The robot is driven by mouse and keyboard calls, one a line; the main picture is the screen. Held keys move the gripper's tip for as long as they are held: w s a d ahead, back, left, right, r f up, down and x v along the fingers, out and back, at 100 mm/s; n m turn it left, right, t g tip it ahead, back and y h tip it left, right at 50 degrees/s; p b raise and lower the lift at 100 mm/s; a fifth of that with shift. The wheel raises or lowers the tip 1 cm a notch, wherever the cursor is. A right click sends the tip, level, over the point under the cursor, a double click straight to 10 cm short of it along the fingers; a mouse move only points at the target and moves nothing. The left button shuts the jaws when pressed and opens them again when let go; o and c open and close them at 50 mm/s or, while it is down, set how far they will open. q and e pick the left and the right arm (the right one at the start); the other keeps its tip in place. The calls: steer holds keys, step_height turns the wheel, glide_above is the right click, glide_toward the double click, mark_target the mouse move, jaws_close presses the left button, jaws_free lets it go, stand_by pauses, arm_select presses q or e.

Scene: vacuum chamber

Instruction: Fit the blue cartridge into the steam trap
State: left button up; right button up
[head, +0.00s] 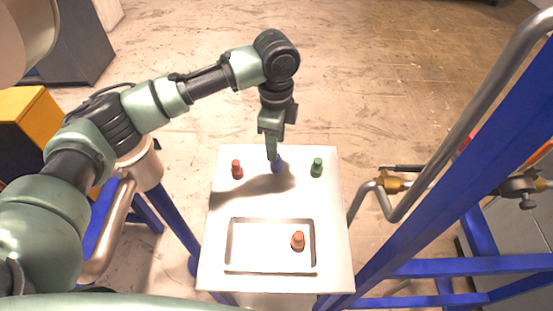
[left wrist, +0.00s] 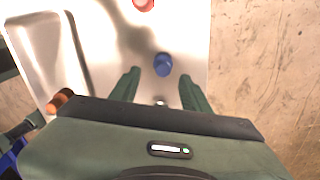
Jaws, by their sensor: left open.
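The blue cartridge (head: 279,165) stands on the white table (head: 225,205), toward its far edge. My left gripper (head: 273,156) is above and right at the cartridge in the head view, partly covering it. In the left wrist view the blue cartridge (left wrist: 163,64) shows between and a little beyond the two open fingers (left wrist: 159,92), with nothing held. I cannot tell which fitting is the steam trap; a brass fitting (head: 393,185) sits on the pipework at the right. My right gripper is not in view.
A red cartridge (head: 237,169) and a green cartridge (head: 317,167) stand either side of the blue one. A shallow tray (head: 230,262) at the table's near side holds an orange-brown cartridge (head: 298,241). Blue frame beams (head: 430,167) and grey pipes (head: 458,105) rise at the right.

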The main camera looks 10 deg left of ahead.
mark_target(276, 168)
arm_select(q)
steer(key=f, duration=0.3)
steer(key=f+p, duration=0.1)
steer(key=f, duration=0.1)
steer(key=shift+w+f, duration=0.1)
steer(key=shift+w, duration=0.15)
jaws_close()
